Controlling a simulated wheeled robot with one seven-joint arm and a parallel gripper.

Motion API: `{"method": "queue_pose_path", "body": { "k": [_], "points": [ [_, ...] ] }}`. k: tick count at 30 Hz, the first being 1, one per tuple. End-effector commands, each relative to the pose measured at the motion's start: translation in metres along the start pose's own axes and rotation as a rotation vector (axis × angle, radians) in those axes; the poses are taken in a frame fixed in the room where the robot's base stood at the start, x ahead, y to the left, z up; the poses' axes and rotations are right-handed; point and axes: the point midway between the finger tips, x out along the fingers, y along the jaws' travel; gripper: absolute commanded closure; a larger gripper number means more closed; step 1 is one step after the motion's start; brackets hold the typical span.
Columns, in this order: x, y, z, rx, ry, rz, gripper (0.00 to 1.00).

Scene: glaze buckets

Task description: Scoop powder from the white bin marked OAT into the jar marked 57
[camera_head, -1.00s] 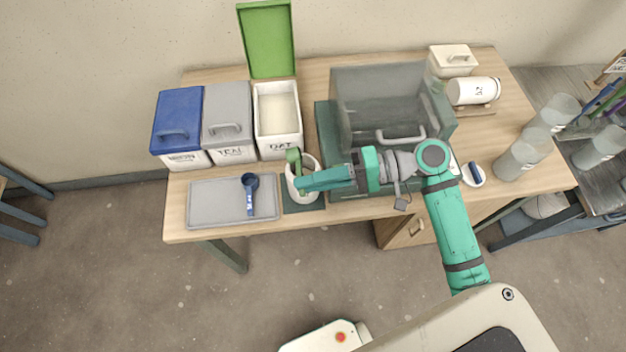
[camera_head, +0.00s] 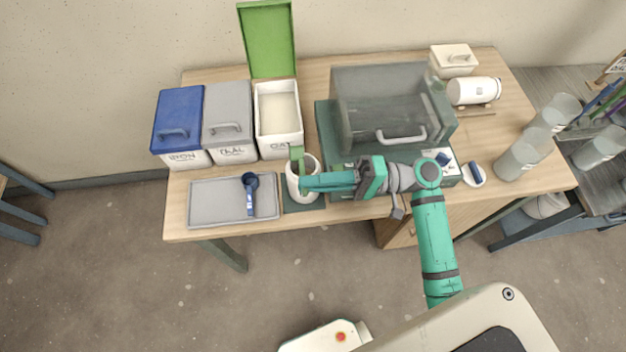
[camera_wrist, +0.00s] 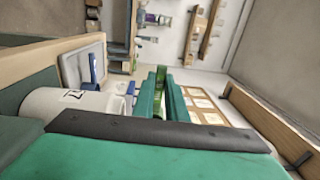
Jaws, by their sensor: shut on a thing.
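The OAT bin (camera_head: 279,146) is white, its green lid (camera_head: 267,40) raised behind it, with pale powder (camera_head: 278,108) inside. In front of it a white jar (camera_head: 303,194) stands on a dark green mat; its mark is hidden in the head view and too small to read in the wrist view (camera_wrist: 60,100). My gripper (camera_head: 310,181) is shut on a green scoop (camera_head: 297,155), which also shows between the fingers in the wrist view (camera_wrist: 160,78). The scoop is at the jar's mouth in the head view; its bowl and any powder in it are hard to make out.
Closed blue-lidded (camera_head: 178,118) and grey-lidded (camera_head: 227,115) bins stand left of OAT. A grey tray (camera_head: 210,215) with a blue scoop (camera_head: 250,190) lies front left. A clear-hooded box (camera_head: 385,110) stands right of the jar, close behind my arm. Clear cylinders (camera_head: 524,152) stand far right.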

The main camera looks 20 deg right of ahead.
Motion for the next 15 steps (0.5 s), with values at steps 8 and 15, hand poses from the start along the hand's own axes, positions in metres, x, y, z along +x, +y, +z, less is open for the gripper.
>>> {"method": "queue_pose_path", "body": {
  "k": [8,15],
  "points": [
    [0.0001,-0.0001,-0.0001,0.000,0.000,0.002,1.00],
    [-0.0018,0.0030,-0.0010,0.004,0.003,-0.142,1.00]
  ]
}}
